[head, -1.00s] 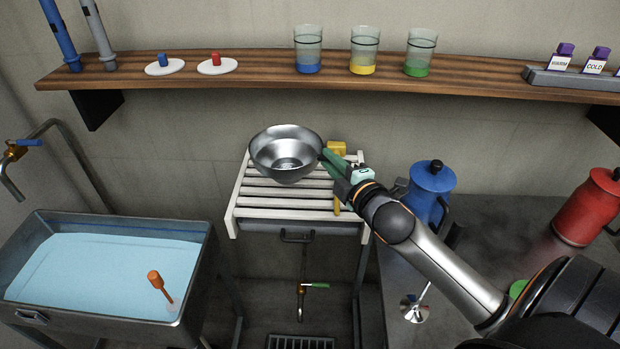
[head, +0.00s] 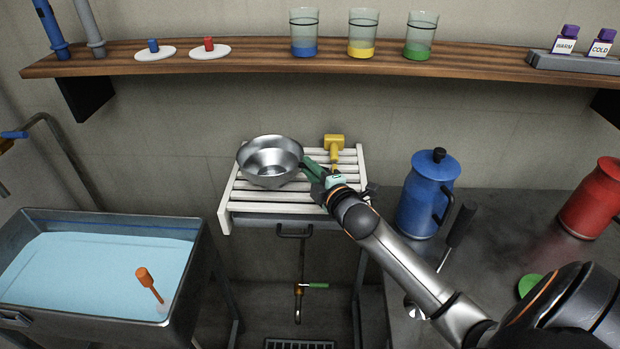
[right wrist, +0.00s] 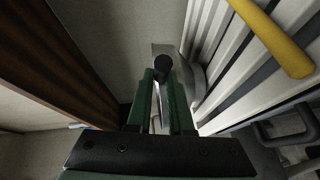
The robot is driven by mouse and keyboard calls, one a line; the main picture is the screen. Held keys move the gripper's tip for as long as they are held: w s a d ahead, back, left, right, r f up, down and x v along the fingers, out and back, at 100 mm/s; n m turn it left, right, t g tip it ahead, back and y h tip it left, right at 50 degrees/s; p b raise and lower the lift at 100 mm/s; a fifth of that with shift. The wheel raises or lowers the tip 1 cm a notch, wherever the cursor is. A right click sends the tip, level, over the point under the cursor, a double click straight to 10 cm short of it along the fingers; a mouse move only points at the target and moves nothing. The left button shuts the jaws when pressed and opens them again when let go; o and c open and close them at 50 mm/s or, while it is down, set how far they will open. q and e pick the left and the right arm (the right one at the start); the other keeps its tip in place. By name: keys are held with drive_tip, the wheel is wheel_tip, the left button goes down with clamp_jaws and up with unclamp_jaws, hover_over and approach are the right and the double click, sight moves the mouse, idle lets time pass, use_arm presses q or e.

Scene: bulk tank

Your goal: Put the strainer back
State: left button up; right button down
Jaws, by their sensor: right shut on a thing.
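The strainer, a shiny metal bowl (head: 270,160), is over the left back part of the white slatted rack (head: 265,219). My right gripper (head: 309,167) has green fingers and is shut on the strainer's handle, at the bowl's right side. In the right wrist view the fingers (right wrist: 161,95) close around a thin handle with a dark end (right wrist: 162,65). The bowl looks nearly level. I cannot tell whether it touches the slats. My left gripper is not in view.
A yellow tool (head: 334,143) lies on the rack's right side, close to my gripper. A blue pot (head: 428,195) stands right of the rack. A water-filled tank (head: 190,265) is at the left. A wooden shelf (head: 250,63) with cups runs above.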

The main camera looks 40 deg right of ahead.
idle(0.3)
drive_tip(key=shift+f, duration=0.2)
drive_tip(key=c, duration=0.8)
unclamp_jaws()
drive_tip(key=shift+r, duration=0.25)
drive_tip(key=shift+s+f, duration=0.1)
drive_tip(key=shift+s, duration=0.2)
drive_tip(key=s, duration=0.3)
drive_tip(key=s+a+r, duration=0.1)
drive_tip(key=s, duration=0.7)
drive_tip(key=shift+s+a+r, duration=0.15)
drive_tip(key=shift+a+r, duration=0.1)
drive_tip(key=shift+a, duration=0.05)
